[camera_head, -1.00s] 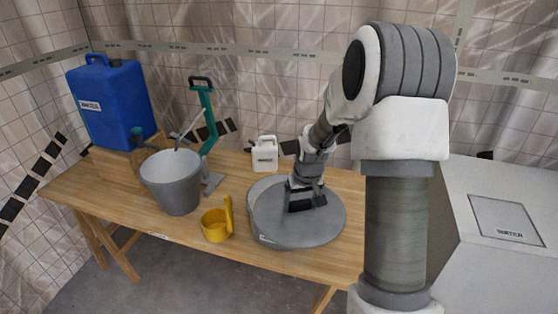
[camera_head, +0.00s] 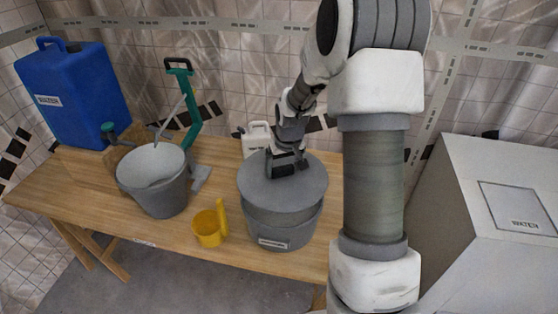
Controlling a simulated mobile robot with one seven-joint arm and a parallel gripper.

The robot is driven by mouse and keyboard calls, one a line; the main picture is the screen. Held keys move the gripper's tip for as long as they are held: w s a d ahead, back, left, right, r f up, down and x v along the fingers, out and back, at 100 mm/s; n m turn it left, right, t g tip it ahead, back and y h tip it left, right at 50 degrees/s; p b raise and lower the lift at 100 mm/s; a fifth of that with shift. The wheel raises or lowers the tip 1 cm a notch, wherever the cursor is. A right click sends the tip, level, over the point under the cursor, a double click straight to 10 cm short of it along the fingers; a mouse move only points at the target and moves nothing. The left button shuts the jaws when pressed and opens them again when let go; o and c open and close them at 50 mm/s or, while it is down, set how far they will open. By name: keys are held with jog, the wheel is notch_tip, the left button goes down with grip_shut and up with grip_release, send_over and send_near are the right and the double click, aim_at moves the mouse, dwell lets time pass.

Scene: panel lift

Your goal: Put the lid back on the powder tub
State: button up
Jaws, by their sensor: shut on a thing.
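The powder tub (camera_head: 284,236) is a round grey tub with a small white label on its front, standing on the wooden table. My gripper (camera_head: 287,168) is shut on the round grey lid (camera_head: 302,192), gripping it near its middle from above. The lid looks roughly level and overlaps the back of the tub in the picture. A band of the tub's front opening shows below the lid's near edge, so the lid appears apart from the front rim. The tub's back rim is hidden, and the exact gap cannot be told.
A yellow scoop (camera_head: 208,230) and a grey bucket (camera_head: 157,186) stand left of the tub. A white jug (camera_head: 256,138) is close behind the lid. A green-handled stand (camera_head: 190,110) and blue canister (camera_head: 72,92) are farther left. A pale cabinet (camera_head: 490,240) is at right.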

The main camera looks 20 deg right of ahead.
aim_at(284, 179)
jog(key=shift+f+b, duration=2.25)
jog(key=shift+f, duration=0.95)
jog(key=shift+f+b, duration=0.2)
jog(key=shift+b, duration=0.2)
jog(key=o, duration=1.2)
jog(key=shift+r+p, duration=2.35)
jog(key=shift+r, duration=1.2)
jog(key=shift+c, duration=0.2)
